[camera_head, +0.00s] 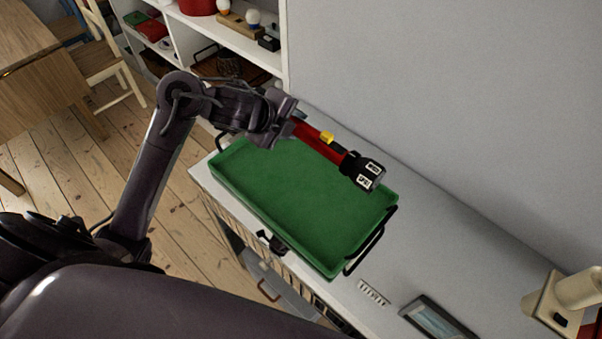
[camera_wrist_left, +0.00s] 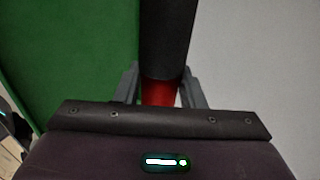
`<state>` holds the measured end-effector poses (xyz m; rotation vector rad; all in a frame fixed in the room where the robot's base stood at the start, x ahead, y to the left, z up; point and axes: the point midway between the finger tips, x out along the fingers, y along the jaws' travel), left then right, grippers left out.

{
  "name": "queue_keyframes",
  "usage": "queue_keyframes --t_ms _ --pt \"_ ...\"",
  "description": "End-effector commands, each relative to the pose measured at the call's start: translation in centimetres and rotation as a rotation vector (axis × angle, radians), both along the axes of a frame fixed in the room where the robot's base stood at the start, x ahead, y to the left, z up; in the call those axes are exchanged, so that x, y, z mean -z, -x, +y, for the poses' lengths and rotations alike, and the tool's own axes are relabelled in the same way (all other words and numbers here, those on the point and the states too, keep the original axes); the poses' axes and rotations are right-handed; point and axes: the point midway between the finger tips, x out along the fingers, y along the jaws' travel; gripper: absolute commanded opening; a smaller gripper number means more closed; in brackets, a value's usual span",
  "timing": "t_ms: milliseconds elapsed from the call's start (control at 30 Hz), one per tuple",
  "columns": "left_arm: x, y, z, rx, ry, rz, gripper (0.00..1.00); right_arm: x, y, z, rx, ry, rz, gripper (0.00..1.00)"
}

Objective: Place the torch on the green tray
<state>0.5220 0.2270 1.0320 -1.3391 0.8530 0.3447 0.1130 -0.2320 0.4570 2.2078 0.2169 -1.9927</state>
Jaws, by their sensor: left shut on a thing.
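The torch (camera_head: 319,138) has a red body, a yellow switch and a black head. My left gripper (camera_head: 292,122) is shut on its rear end. The torch points out to the lower right, over the back edge of the green tray (camera_head: 290,210). I cannot tell how high above the tray it is. The tray is empty, with dark wire handles, and lies on a white surface. In the left wrist view the torch (camera_wrist_left: 161,92) sits between the fingers of my left gripper (camera_wrist_left: 160,90), with green tray (camera_wrist_left: 75,55) to the left. My right gripper is not in view.
The tray stands on a narrow white cabinet top (camera_head: 440,235) against a grey wall. A dark-framed tablet or picture (camera_head: 437,318) and a beige object (camera_head: 565,300) lie to the right. A shelf (camera_head: 235,35) with small items, a wooden chair (camera_head: 100,60) and a table (camera_head: 40,75) are at upper left.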

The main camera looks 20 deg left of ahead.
Motion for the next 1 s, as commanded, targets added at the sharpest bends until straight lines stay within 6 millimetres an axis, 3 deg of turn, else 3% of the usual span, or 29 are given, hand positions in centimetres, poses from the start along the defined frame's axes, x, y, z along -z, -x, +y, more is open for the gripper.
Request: queue_keyframes --t_ms 33,167,400,667,833,1000 --pt "2.2 0.1 -0.1 -0.004 0.007 0.007 0.06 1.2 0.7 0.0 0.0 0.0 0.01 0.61" --pt "5.8 0.1 -0.1 -0.003 0.008 0.006 0.06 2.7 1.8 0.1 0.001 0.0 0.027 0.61" --pt "11.4 0.0 0.0 -0.004 0.005 0.004 0.06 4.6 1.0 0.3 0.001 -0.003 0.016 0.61" --pt "13.8 0.0 0.0 -0.001 0.003 0.001 0.06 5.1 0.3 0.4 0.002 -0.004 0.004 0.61" --pt "16.5 0.0 0.0 -0.003 0.005 0.003 0.06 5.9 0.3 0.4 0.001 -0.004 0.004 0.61" --pt "17.5 -0.1 0.0 -0.002 0.001 -0.002 0.06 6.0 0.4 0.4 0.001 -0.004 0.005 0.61"
